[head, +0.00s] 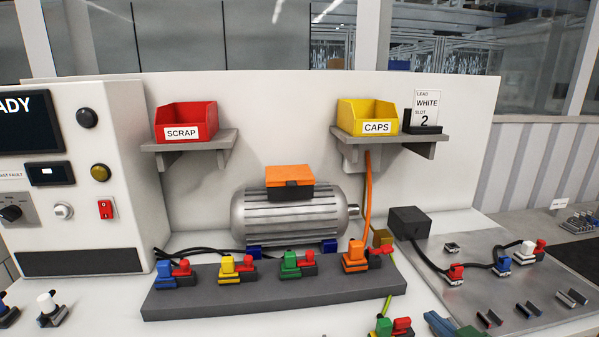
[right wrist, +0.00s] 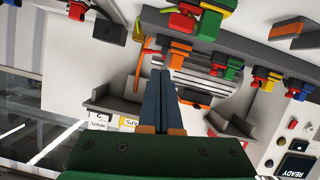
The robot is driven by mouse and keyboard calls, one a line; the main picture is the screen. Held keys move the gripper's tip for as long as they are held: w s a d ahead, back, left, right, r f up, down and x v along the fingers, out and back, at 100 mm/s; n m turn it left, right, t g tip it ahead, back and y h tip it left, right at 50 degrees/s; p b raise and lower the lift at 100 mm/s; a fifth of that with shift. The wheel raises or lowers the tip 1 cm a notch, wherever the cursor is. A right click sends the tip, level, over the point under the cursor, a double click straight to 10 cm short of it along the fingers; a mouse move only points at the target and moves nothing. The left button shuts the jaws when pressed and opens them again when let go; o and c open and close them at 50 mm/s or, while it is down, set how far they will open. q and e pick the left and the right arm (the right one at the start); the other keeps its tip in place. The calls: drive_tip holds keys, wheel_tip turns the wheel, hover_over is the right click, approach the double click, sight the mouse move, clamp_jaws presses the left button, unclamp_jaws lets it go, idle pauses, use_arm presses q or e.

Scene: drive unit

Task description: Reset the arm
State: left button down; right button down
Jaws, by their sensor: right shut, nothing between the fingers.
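My right gripper (head: 434,318) shows at the bottom edge of the head view, right of centre, with only its blue fingers and a bit of its green body in the picture. In the right wrist view my right gripper (right wrist: 160,74) has its two dark blue fingers pressed together with nothing between them. It appears clear of the connectors and holds nothing. The rest of the right arm is out of the head view. My left gripper is in neither view.
A grey block (head: 275,289) with several coloured connectors lies before a motor (head: 290,214). A green-and-red connector (head: 392,327) is just left of my right gripper. A metal plate (head: 505,285) with clips lies to the right. Shelves hold a red bin (head: 186,118) and yellow bin (head: 366,114).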

drive_tip(key=s+a+f+g, duration=0.55)
drive_tip(key=s+f, duration=0.45)
drive_tip(key=f, duration=0.2)
drive_tip(key=s+a+f+m+g, duration=0.1)
drive_tip(key=s+a+f+g, duration=0.1)
drive_tip(key=s, duration=0.5)
drive_tip(key=s+a+f+g, duration=0.3)
drive_tip(key=s, duration=0.4)
wheel_tip(320, 180, down, 16)
drive_tip(key=s+f+g+h, duration=0.1)
drive_tip(key=s, duration=0.2)
drive_tip(key=s+d+f+g, duration=0.1)
drive_tip(key=s+d+f, duration=0.1)
drive_tip(key=s+f, duration=0.7)
drive_tip(key=s, duration=0.2)
drive_tip(key=shift+s+d+f, duration=0.35)
drive_tip(key=shift+d, duration=0.05)
